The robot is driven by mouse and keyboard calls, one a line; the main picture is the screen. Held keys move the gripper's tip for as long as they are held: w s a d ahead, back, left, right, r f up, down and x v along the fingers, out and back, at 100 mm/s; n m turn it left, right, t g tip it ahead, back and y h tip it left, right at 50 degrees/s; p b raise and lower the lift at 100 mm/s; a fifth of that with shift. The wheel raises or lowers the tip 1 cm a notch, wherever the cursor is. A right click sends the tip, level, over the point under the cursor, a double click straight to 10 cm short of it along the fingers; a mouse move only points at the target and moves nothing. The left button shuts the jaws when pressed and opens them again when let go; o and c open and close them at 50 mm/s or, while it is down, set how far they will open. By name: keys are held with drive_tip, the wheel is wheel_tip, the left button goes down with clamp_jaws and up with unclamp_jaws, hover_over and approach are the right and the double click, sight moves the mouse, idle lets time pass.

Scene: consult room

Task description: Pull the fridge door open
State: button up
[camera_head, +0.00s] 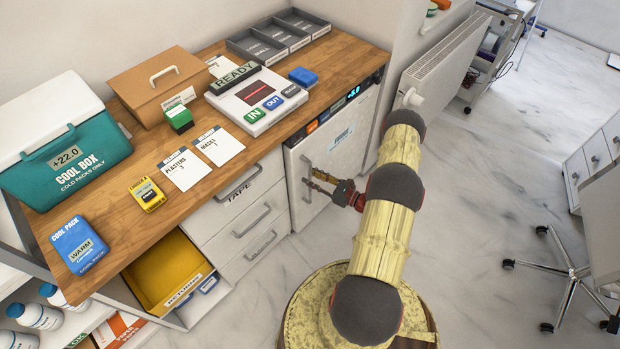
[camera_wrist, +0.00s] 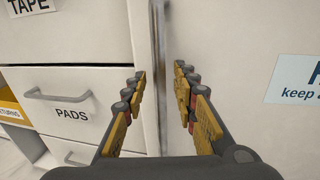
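The white fridge door (camera_head: 330,160) is under the right end of the counter and looks shut. Its vertical metal handle (camera_head: 307,183) is along the door's left edge. My gripper (camera_head: 317,180) is at the handle, reaching in from the right. In the wrist view, the handle (camera_wrist: 158,75) runs upright between my two yellow-padded fingers (camera_wrist: 158,80). The fingers stand apart, with a gap on each side of the handle. The lower end of the handle is hard to make out there. The door's label (camera_wrist: 300,82) shows at the right.
White drawers (camera_head: 245,215) with bar handles stand directly left of the fridge; the pads drawer (camera_wrist: 75,105) is close to my left finger. The wooden counter (camera_head: 345,65) is above. A radiator (camera_head: 440,70) is to the right. The marble floor (camera_head: 470,220) before the fridge is clear.

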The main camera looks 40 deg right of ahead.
drive_tip(key=shift+w+a, duration=0.15)
drive_tip(key=shift+w, duration=0.3)
clamp_jaws()
idle(0.7)
